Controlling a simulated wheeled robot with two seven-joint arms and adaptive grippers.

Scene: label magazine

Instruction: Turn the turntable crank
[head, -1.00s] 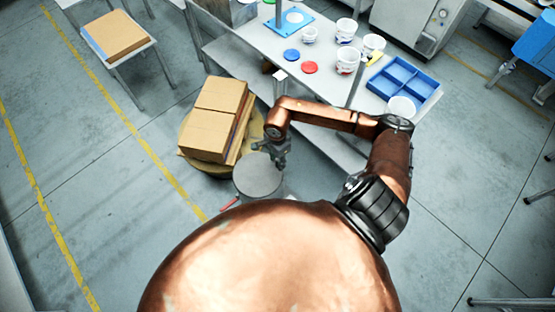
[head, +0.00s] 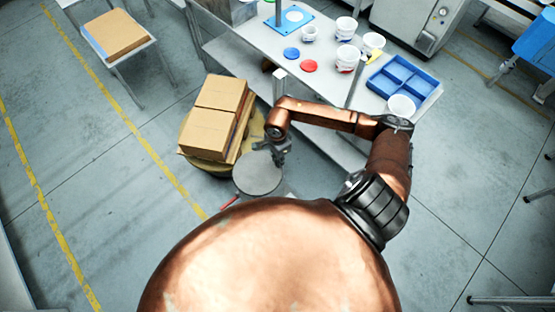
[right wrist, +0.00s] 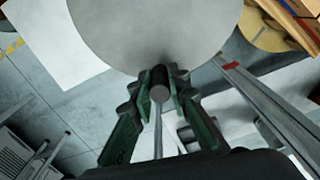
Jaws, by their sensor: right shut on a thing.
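A round grey disc (head: 258,174), the turntable top, stands in front of my body in the head view. In the right wrist view the disc (right wrist: 155,30) fills the top. My right gripper (head: 280,158) is at the disc's upper right edge. In the right wrist view my right gripper (right wrist: 160,88) is shut on a short dark upright crank knob (right wrist: 159,82) by the disc's rim. A red piece (head: 229,201) shows at the disc's lower left. The rest of the crank is mostly hidden. My left gripper is not in view.
Cardboard boxes (head: 218,110) are stacked on a round yellowish base (head: 190,162) just left of the disc. A white bench (head: 330,75) with cups, lids and a blue divided tray (head: 428,88) stands beyond my arm. Open floor lies to the left.

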